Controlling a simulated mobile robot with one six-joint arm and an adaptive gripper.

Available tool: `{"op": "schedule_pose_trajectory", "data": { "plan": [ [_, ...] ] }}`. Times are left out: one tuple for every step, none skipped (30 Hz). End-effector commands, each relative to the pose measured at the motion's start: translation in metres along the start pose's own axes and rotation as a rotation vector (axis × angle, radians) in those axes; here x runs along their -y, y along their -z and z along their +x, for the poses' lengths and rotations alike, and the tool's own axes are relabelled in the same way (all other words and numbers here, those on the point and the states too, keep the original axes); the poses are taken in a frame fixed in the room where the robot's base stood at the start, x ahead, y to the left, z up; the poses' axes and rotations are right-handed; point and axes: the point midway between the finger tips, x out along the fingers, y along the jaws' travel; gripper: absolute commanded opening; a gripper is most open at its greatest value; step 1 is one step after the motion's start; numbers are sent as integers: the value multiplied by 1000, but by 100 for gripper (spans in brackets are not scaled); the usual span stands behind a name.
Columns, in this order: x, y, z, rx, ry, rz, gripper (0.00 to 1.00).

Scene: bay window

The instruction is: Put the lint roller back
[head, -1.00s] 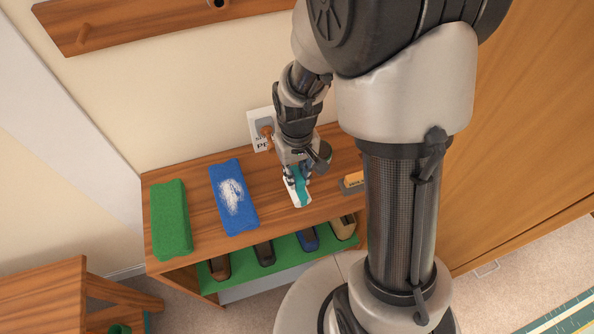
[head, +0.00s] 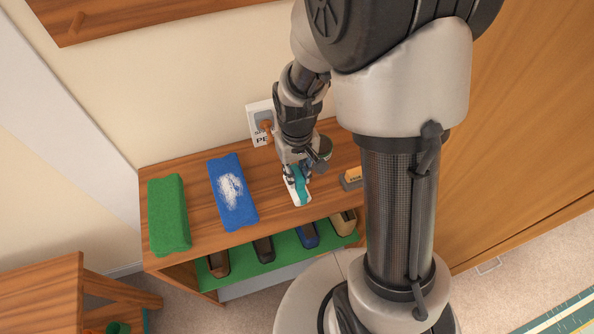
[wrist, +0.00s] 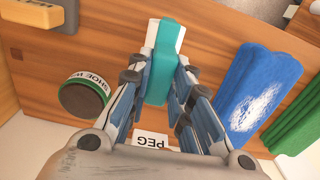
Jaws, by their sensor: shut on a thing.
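The lint roller (head: 302,192), a teal and white thing, is between the fingers of my gripper (head: 297,180) over the wooden bench top. It also shows in the wrist view (wrist: 162,62), where the fingers close on its teal part from both sides. It is at or just above the wood; I cannot tell if it touches. A white wall plate (head: 254,112) with a brown peg (head: 266,125) is on the wall behind. Its label (wrist: 152,139) reads PEG in the wrist view, partly hidden by my gripper.
On the bench (head: 270,205) lie a blue pad (head: 226,208) with white powder and a green pad (head: 168,215). A round tin (wrist: 84,99) labelled SHOE stands near the gripper. A dark, orange-topped block (head: 351,178) is on the right. Shoes fill the green-lined shelf below.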

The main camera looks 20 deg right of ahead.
Motion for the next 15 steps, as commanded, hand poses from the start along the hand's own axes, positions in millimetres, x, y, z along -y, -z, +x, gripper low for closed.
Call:
{"op": "schedule_pose_trajectory", "data": {
  "plan": [
    [0, 0, 0, 0, 0, 0, 0],
    [0, 0, 1, 0, 0, 0, 0],
    [0, 0, 1, 0, 0, 0, 0],
    [0, 0, 2, 0, 0, 0, 0],
    [0, 0, 2, 0, 0, 0, 0],
    [0, 0, 3, 0, 0, 0, 0],
    [0, 0, 3, 0, 0, 0, 0],
    [0, 0, 3, 0, 0, 0, 0],
    [0, 0, 4, 0, 0, 0, 0],
    [0, 0, 4, 0, 0, 0, 0],
    [0, 0, 5, 0, 0, 0, 0],
    [0, 0, 5, 0, 0, 0, 0],
    [0, 0, 5, 0, 0, 0, 20],
    [0, 0, 5, 0, 0, 0, 22],
    [0, 0, 5, 0, 0, 0, 25]
  ]
}}
